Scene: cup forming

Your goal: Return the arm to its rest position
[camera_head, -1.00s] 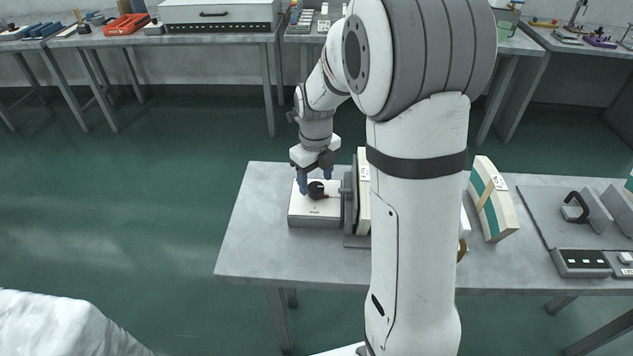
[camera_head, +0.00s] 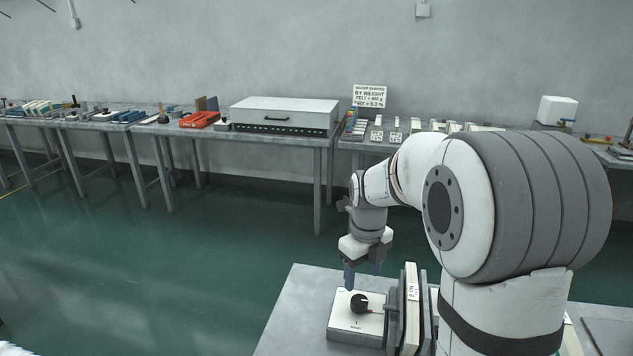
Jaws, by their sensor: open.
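My gripper (camera_head: 363,277) points down above a white box with a black dial (camera_head: 342,321) on the near table. Its blue fingertips are apart, with nothing seen between them. The fingers are close to the far side of the box; whether they touch it cannot be told. My arm is bent, reaching out from the right side of the picture. It hides part of the table behind it.
Upright plates with a white slab (camera_head: 411,306) stand just right of the dial box. The near table's (camera_head: 293,318) left part is bare. Along the back wall, benches carry a large grey-white case (camera_head: 285,112) and a red tray (camera_head: 199,120). Green floor lies open between.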

